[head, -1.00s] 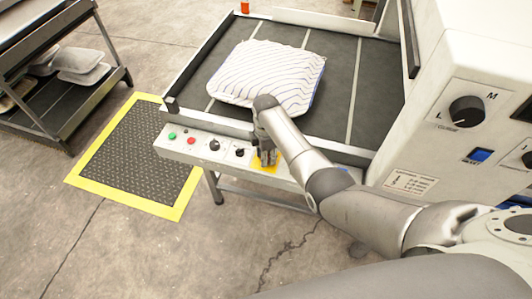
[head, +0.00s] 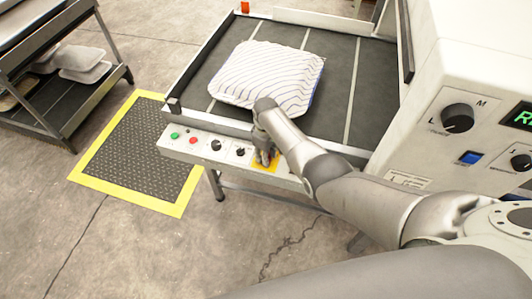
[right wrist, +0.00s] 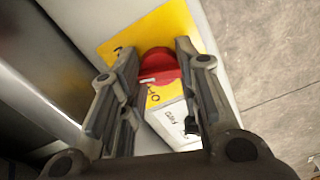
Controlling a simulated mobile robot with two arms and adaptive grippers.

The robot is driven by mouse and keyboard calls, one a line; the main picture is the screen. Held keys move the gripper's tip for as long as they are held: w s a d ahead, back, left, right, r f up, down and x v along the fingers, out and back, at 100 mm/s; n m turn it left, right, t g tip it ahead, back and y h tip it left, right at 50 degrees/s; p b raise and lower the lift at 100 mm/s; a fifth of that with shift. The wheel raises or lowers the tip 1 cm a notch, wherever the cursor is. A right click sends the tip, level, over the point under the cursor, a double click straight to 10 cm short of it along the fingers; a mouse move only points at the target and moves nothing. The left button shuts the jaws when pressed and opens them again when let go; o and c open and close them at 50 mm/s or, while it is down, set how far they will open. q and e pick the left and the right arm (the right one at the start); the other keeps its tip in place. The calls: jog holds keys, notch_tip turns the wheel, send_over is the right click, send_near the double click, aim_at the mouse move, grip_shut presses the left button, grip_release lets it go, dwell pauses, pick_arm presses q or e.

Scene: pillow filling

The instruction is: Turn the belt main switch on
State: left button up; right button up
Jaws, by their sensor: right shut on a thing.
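The belt main switch is a red rotary knob (right wrist: 158,68) on a yellow plate (right wrist: 122,42) in the right wrist view. My right gripper (right wrist: 160,70) is shut on the knob, with one finger on each side. In the head view my right gripper (head: 265,158) points down at the yellow plate (head: 271,166), at the right end of the belt's control strip. The knob is hidden there by the gripper. My left gripper is in neither view.
A striped pillow (head: 267,78) lies on the dark conveyor belt (head: 335,75). The strip (head: 203,153) carries green, red and black controls. A white machine (head: 425,140) with knobs and a lit display (head: 519,117) stands right. A yellow-edged mat (head: 140,152) and rack (head: 60,75) are left.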

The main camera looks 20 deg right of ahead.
jog(key=m, duration=0.5)
jog(key=shift+p, duration=0.3)
jog(key=shift+m, duration=0.3)
jog(key=o, duration=1.1)
jog(key=shift+r, duration=0.15)
notch_tip(320, 180, up, 12)
jog(key=shift+f, duration=0.15)
dwell(0.5)
